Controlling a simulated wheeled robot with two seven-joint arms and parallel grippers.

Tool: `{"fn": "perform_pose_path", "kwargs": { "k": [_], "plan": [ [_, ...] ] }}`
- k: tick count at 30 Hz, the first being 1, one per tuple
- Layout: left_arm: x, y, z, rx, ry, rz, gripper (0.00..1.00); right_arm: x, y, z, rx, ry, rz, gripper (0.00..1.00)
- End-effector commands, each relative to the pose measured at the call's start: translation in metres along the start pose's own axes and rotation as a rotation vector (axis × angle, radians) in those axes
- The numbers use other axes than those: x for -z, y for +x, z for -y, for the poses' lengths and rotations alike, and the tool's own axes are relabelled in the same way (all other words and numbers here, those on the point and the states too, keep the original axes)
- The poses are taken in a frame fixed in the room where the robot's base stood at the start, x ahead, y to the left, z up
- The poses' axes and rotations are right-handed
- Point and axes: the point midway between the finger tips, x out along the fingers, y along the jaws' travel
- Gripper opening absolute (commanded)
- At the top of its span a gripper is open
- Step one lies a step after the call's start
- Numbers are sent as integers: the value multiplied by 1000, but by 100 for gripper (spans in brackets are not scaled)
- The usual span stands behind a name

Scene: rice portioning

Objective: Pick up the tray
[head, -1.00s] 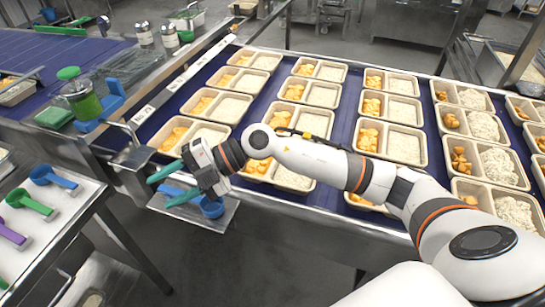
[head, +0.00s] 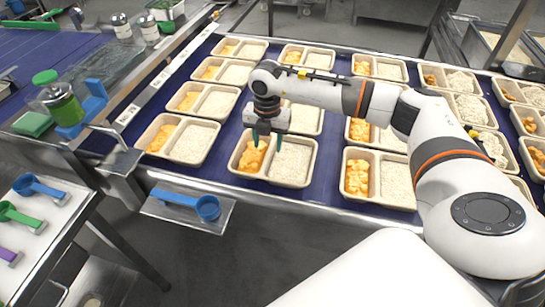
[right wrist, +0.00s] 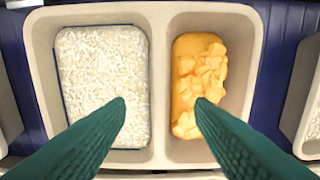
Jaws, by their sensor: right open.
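A beige two-compartment tray (head: 292,183) sits on the blue conveyor, near its front edge. One compartment holds orange chunks in sauce and the other holds white rice. My right gripper (head: 268,141) hangs over this tray, pointing down with green fingers. In the right wrist view the tray (right wrist: 160,70) lies below the two green fingertips (right wrist: 158,108), which are spread apart and empty. The fingertips overlap the rice side and the orange side in that view; their height above the tray is hard to tell. My left gripper is not in view.
Several similar filled trays stand close by in rows, such as one to the left (head: 182,158) and one to the right (head: 378,201). A blue scoop (head: 207,207) lies on a metal shelf in front. Colored scoops lie on the left table (head: 60,222).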

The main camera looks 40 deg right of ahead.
Motion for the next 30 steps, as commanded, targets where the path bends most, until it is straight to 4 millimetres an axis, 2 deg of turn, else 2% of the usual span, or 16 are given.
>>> {"fn": "perform_pose_path", "kwargs": {
  "k": [7, 12, 20, 23, 29, 30],
  "plan": [
    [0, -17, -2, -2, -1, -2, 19, 2, 28, -2, -4, -1, 4, 49],
    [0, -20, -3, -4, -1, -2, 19, 2, 50, -1, -1, -1, 4, 49],
    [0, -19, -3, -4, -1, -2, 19, 2, 54, -1, 1, -2, 2, 49],
    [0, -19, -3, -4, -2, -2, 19, 2, 54, -1, 1, -2, 2, 36],
    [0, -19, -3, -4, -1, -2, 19, 2, 53, -1, 1, -2, 2, 3],
    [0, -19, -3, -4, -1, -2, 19, 2, 53, -1, 1, -2, 2, 0]
  ]
}}
